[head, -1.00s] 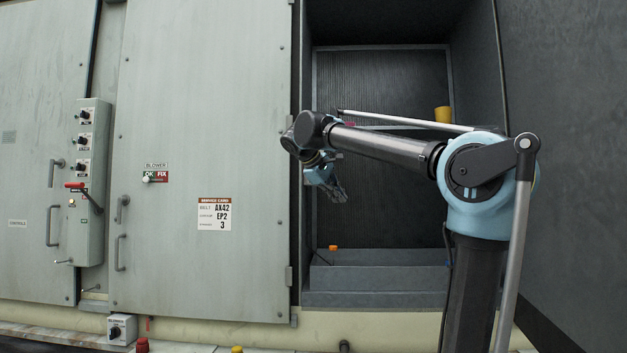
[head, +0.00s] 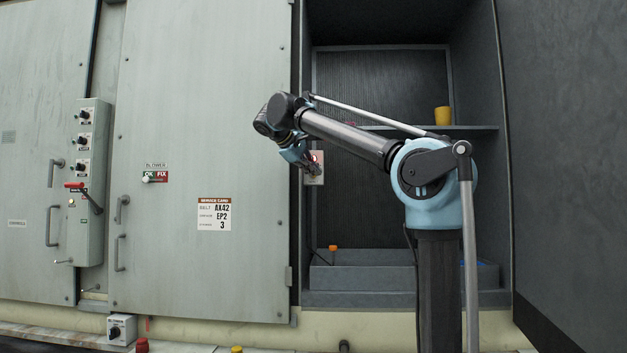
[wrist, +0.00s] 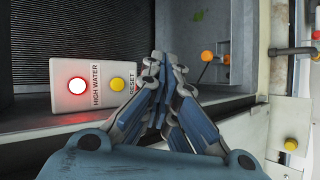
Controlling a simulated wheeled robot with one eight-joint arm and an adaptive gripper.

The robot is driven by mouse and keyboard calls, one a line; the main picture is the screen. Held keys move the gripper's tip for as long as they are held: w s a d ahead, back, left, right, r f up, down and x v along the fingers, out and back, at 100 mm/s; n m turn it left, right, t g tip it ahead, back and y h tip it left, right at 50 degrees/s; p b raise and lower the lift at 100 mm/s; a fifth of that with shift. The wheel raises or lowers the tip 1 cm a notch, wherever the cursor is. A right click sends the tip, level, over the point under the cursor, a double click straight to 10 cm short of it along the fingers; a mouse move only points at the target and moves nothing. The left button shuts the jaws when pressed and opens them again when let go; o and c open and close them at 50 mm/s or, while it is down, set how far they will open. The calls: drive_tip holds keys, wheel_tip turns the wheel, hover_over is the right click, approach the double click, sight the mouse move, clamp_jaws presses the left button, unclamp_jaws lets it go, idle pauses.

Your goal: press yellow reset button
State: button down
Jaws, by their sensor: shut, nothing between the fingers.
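The yellow reset button (wrist: 117,83) sits on a pale box (wrist: 75,103) in the wrist view, above the word RESET as the label runs sideways. A lit red lamp (wrist: 77,86) marked HIGH WATER is on the same box. My gripper (wrist: 165,65) is shut and empty, with its fingertips just right of the button in that view; I see no contact. In the head view my gripper (head: 314,168) is in front of the box (head: 315,179), at the left side of the open bay, and hides the button.
A grey door (head: 205,110) stands left of the bay. A shelf (head: 475,128) with a yellow cup (head: 442,114) crosses the bay. An orange knob (wrist: 207,56) stands low inside.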

drive_tip(key=w, duration=0.7)
drive_tip(key=shift+w+d, duration=0.15)
drive_tip(key=shift+w, duration=0.25)
drive_tip(key=shift+w+r, duration=0.4)
drive_tip(key=shift+w, duration=0.15)
idle(2.5)
drive_tip(key=shift+w+f, duration=0.1)
drive_tip(key=shift+w, duration=0.1)
idle(0.5)
drive_tip(key=shift+s+f, duration=0.1)
